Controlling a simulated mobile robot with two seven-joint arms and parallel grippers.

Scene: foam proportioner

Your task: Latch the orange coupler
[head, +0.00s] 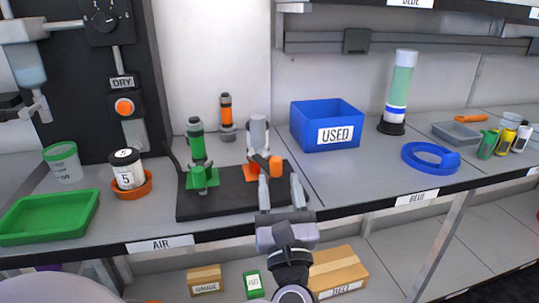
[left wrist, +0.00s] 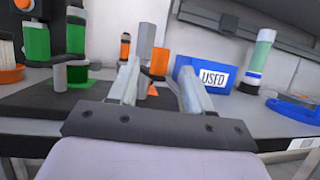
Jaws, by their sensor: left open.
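The orange coupler stands on the black board (head: 235,205). It has an upright grey cylinder (head: 258,130), an orange base (head: 250,173) and an orange block (head: 276,167) at its front right side. My left gripper (head: 280,185) is open and empty in front of it, its fingers pointing at the coupler. In the left wrist view the orange block (left wrist: 159,62) shows between the two fingers (left wrist: 158,75), apart from the right one. The left finger partly hides the grey cylinder and base. I cannot tell whether anything touches. My right gripper is not in view.
A green coupler (head: 196,145) stands on the board's left part. An orange-and-grey cylinder (head: 227,115) is behind. A blue USED bin (head: 327,113) is to the right, a green tray (head: 50,217) and a white jar (head: 127,170) to the left. The bench's front edge lies below my gripper.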

